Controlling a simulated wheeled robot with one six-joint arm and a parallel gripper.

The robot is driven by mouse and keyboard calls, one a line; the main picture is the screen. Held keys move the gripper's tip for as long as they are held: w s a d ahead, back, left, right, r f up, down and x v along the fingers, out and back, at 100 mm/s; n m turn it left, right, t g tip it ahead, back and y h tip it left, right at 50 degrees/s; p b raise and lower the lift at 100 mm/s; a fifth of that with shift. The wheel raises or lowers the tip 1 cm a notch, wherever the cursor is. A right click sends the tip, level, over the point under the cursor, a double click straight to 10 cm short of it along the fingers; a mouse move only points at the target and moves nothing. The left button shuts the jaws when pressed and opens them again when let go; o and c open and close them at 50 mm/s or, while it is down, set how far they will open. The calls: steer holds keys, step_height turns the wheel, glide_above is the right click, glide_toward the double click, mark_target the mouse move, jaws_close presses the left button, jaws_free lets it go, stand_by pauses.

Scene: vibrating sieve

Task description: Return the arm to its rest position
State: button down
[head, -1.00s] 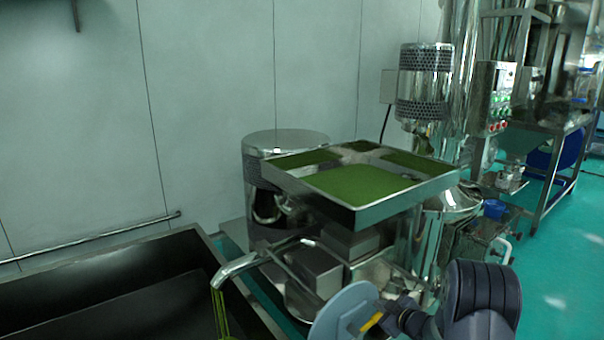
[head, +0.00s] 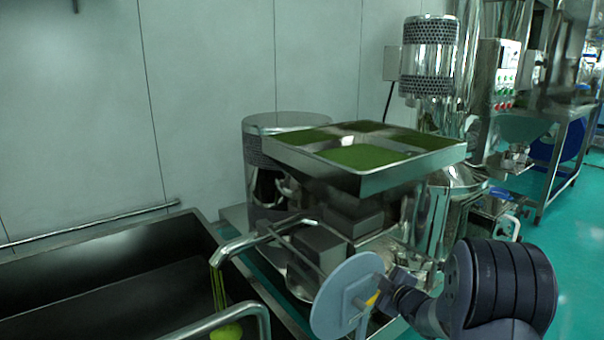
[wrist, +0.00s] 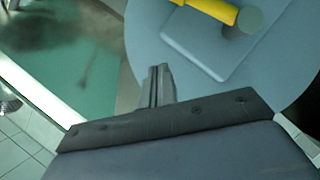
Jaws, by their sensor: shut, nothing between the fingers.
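My arm enters the head view at the lower right, with dark segmented links. Its end with my gripper (head: 393,297) points left, low in front of the sieve machine. In the wrist view my gripper (wrist: 158,82) shows as narrow dark fingers close together, shut and empty. A flat grey-blue disc (head: 335,297) with a yellow stub stands right by it in the head view. In the wrist view the disc (wrist: 280,85) and yellow rod (wrist: 208,8) fill the top right, just beyond the fingers. I cannot tell whether they touch.
The sieve's square steel tray (head: 400,172) holds green powder and stands behind my gripper. A curved spout (head: 240,245) points over a dark open bin (head: 110,235) at left, with yellow-green material below it. Turquoise floor (head: 560,270) is clear at right.

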steer(key=shift+s+a+n+t+h+b, duration=0.15)
steer(key=shift+s+a+n+t+b, duration=0.3)
steer(key=shift+b, duration=1.25)
steer(key=shift+s+a+n+t+h+b, duration=0.15)
steer(key=shift+s+a+n+b, duration=0.35)
steer(key=shift+b, duration=1.2)
steer(key=s+a+n+t+b, duration=0.1)
steer(key=a+n+b, duration=0.1)
steer(key=b, duration=0.2)
steer(key=s+a+n+t+b, duration=0.1)
steer(key=n+b, duration=0.1)
steer(key=b, duration=0.2)
steer(key=shift+s+a+f+b, duration=0.1)
steer(key=shift+a+f+b, duration=0.05)
steer(key=shift+a+b, duration=0.2)
